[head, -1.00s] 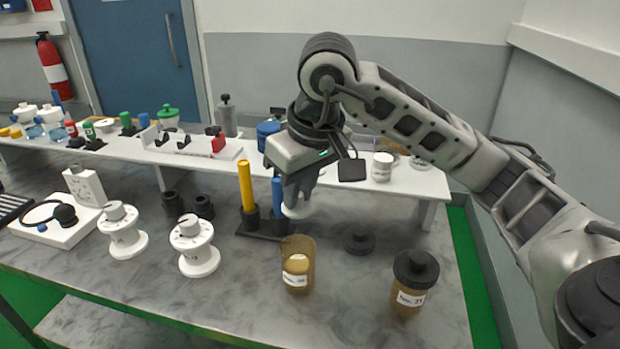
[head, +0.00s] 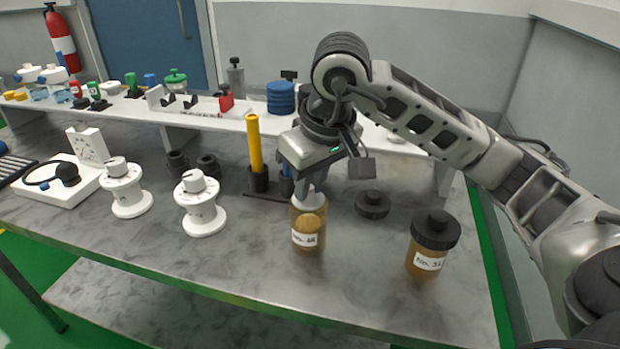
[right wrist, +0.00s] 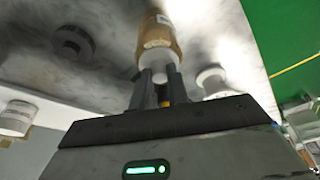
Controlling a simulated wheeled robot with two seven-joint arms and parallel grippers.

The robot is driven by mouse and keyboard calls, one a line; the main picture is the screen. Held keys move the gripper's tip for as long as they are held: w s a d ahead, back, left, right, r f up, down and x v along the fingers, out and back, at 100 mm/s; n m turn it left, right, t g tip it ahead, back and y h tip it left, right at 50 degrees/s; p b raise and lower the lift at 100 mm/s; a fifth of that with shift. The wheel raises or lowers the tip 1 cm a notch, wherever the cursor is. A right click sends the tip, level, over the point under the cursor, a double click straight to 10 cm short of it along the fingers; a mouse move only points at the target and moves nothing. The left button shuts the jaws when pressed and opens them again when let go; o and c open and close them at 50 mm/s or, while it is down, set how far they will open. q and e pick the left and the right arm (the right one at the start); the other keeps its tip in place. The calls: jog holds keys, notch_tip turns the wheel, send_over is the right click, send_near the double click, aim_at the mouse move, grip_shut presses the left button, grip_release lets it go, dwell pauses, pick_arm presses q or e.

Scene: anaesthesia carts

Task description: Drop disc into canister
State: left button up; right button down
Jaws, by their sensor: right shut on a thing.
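The open amber canister (head: 307,240), with a white label, stands upright near the table's front edge. Something tan shows inside it. My right gripper (head: 309,189) points down above it, shut on a white disc (head: 311,199). The disc is at the canister's mouth; I cannot tell whether it is inside the rim or just over it. In the right wrist view the disc (right wrist: 160,77) shows between the fingers, in line with the canister (right wrist: 158,40). My left gripper is not in view.
A black lid (head: 372,204) lies on the table right of the canister. A closed amber canister (head: 430,250) stands further right. A yellow rod (head: 254,145) stands upright behind left. White spools (head: 200,205) stand at left. A raised shelf (head: 200,122) runs along the back.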

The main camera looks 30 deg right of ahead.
aim_at(311, 188)
jog(key=c, duration=1.3)
grip_release()
notch_tip(311, 188, up, 7)
jog(key=p, duration=0.4)
jog(key=shift+r+p, duration=0.1)
jog(key=shift+p, duration=0.3)
jog(key=shift+s, duration=0.1)
